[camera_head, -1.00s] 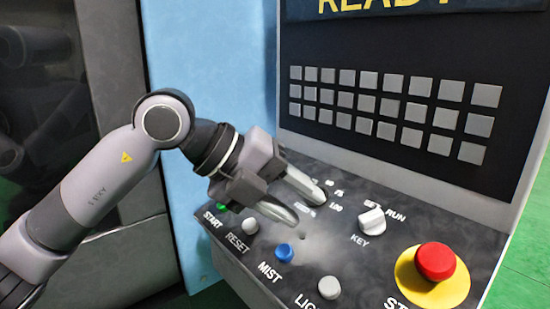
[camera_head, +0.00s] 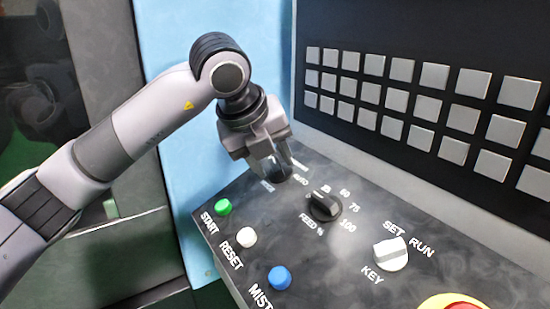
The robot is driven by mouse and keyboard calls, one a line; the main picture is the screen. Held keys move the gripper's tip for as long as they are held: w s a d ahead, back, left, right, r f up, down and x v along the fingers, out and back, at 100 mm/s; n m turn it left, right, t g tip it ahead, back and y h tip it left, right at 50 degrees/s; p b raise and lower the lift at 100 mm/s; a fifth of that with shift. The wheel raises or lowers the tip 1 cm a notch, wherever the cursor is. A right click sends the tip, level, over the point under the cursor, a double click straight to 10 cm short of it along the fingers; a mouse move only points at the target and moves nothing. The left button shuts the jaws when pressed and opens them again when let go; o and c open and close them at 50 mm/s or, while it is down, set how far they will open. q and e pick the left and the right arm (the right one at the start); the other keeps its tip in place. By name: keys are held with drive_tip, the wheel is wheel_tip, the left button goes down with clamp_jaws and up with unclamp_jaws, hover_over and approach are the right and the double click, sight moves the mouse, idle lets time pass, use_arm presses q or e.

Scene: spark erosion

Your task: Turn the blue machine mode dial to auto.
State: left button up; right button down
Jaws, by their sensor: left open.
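My left gripper (camera_head: 279,172) is open and points down at the back left of the sloped control panel. Its fingertips are close to the AUTO lettering, which shows just to their right. Another small label, too small to read, lies just below the fingertips. Something dark shows between and behind the fingers; it may be the mode dial, but the fingers cover most of it and I cannot tell its setting or whether they touch it. My right gripper is not in view.
A black feed dial (camera_head: 323,206) stands right of the gripper, with a white key switch (camera_head: 390,253) beyond it. Green (camera_head: 223,207), white (camera_head: 246,237) and blue (camera_head: 279,277) buttons line the front. A red stop button (camera_head: 463,306) is at the bottom edge. The keypad wall (camera_head: 420,105) rises behind.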

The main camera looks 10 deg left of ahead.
use_arm(q)
drive_tip(key=shift+x, duration=0.85)
clamp_jaws()
